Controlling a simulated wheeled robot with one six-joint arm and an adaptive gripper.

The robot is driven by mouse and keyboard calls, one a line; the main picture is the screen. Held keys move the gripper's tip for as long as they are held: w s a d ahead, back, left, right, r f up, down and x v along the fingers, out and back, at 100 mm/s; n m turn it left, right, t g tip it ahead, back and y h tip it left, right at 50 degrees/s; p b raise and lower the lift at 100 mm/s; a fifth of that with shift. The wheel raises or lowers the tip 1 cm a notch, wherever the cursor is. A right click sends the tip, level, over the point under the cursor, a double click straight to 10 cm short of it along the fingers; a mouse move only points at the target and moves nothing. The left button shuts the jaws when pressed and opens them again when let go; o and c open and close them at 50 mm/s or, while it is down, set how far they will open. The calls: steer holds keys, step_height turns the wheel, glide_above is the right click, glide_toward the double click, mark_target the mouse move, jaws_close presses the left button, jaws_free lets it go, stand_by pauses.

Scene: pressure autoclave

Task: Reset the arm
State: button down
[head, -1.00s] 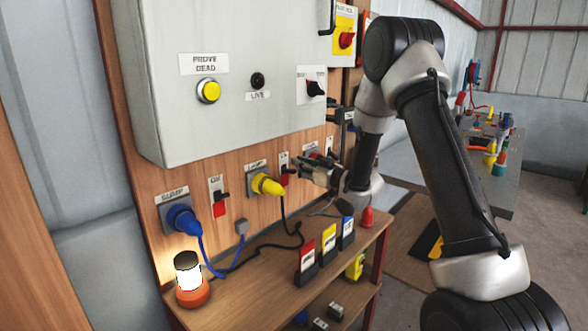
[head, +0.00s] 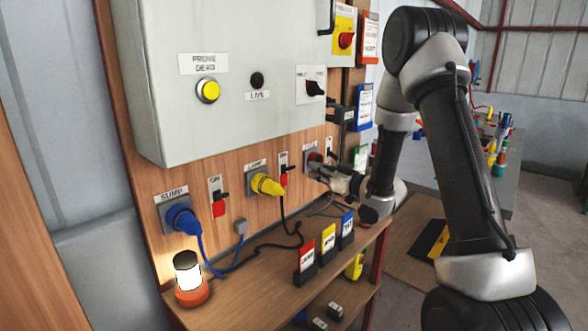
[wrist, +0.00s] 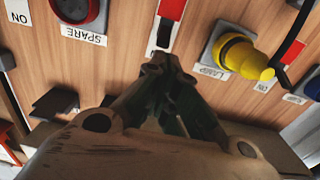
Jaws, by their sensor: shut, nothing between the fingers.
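My gripper (head: 313,169) is in front of the wooden socket board, near the red spare socket (head: 313,157) and to the right of the lamp plug. In the wrist view its fingertips (wrist: 163,66) are together and hold nothing. They appear close to the foot of a red-and-white switch (wrist: 165,28); whether they touch it I cannot tell. My arm reaches in from the right, bent high at the elbow. The yellow lamp plug (head: 266,185) sits in its socket and also shows in the wrist view (wrist: 240,58).
The blue sump plug (head: 183,219) is in its socket at left. A lit orange-based lamp (head: 190,280) and red, yellow and blue tag holders (head: 328,243) stand on the wooden shelf (head: 255,300) below. The grey cabinet (head: 225,130) overhangs the sockets.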

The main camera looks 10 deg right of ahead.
steer(key=shift+r, duration=0.1)
steer(key=s+d+r+m+g+h, duration=0.4)
steer(key=s+d+r+m+h, duration=0.1)
steer(key=s+d+r+h, duration=0.7)
steer(key=s+f+m+g, duration=0.1)
steer(key=s+g, duration=0.2)
steer(key=s, duration=1.1)
steer(key=s+f+m+g+y, duration=0.1)
steer(key=s+g, duration=0.2)
steer(key=s, duration=1)
steer(key=shift+s+a+f, duration=0.2)
steer(key=shift+s+f, duration=0.15)
steer(key=shift+s, duration=0.05)
